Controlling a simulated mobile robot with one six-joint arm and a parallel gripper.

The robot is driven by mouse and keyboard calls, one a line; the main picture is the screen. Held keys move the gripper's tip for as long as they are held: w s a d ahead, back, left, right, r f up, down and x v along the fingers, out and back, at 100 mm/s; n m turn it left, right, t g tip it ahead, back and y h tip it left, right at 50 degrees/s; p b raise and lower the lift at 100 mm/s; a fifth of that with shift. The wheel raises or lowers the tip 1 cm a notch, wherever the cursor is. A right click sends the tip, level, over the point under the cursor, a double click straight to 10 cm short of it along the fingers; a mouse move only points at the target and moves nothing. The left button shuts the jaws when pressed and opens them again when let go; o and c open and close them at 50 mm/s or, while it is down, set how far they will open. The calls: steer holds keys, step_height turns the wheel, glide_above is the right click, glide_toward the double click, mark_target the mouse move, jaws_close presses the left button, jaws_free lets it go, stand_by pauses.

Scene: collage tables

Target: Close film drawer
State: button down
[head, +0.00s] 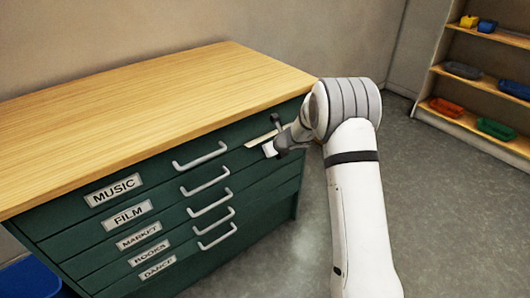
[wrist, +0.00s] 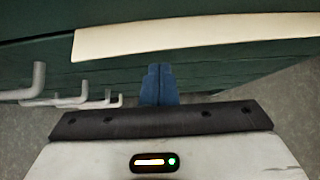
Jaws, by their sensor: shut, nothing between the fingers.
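The film drawer (head: 155,205) is the second from the top in a green cabinet, marked by a white FILM label (head: 128,215). It has a pale bar handle (head: 205,182). Its front looks about level with the neighbouring drawers; a small gap cannot be told. My gripper (head: 268,149) is at the cabinet's right front, right of the handles and near the upper drawers. In the wrist view, its blue fingertips (wrist: 159,84) are together and empty, with the green front beyond them. Whether they touch it is unclear.
The music drawer (head: 160,179) is above; the market, books and dance drawers are below. A cream strip (wrist: 190,34) crosses the green front ahead of my fingers. Pale handles (wrist: 35,85) project at left. The wooden top (head: 150,100) is bare. Shelves (head: 480,75) stand far right.

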steer(key=s+d+f+p+v, duration=0.1)
steer(key=p+v, duration=0.1)
steer(key=v, duration=1)
steer(key=s+r+n+g+p, duration=0.3)
steer(key=s+r+n+p, duration=0.3)
steer(key=s+r+n, duration=0.95)
steer(key=s+d+r+n+h+p, duration=0.2)
steer(key=s+n, duration=0.4)
steer(key=s, duration=0.5)
steer(key=s+d+r+n+g+h+p, duration=0.1)
steer(key=s+d+r+n+h+p, duration=0.2)
steer(key=s, duration=0.7)
step_height(320, 180, up, 3)
steer(key=d+n, duration=0.2)
steer(key=n, duration=0.2)
steer(key=shift+s+d+f+h, duration=0.2)
steer(key=shift+s+d+h, duration=0.1)
steer(key=shift+s+d, duration=0.1)
steer(key=c, duration=2.2)
jaws_free()
steer(key=shift+a, duration=0.1)
